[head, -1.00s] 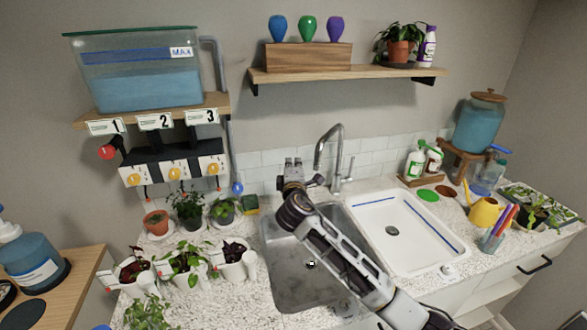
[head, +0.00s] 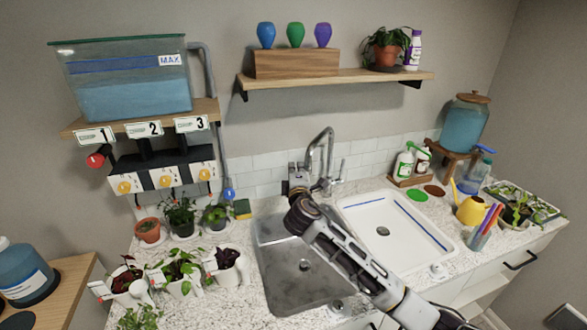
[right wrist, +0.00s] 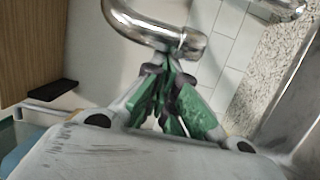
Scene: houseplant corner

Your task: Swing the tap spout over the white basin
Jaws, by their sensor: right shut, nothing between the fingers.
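The chrome tap (head: 329,137) stands behind the sinks, a curved neck with its spout hanging down on the left. The spout end is above the back of the steel basin (head: 285,270), left of the white basin (head: 402,252). My right gripper (head: 296,178) is shut and empty, just left of the spout. In the right wrist view its green fingertips (right wrist: 168,68) are together close beside the spout's end (right wrist: 190,45); whether they touch it I cannot tell. My left gripper is not in view.
A sponge (head: 242,208) and several potted plants (head: 182,268) stand left of the steel basin. Spray bottles (head: 403,164) on a tray are behind the white basin, and a yellow watering can (head: 471,209) is to its right. A wooden shelf (head: 340,79) hangs above the tap.

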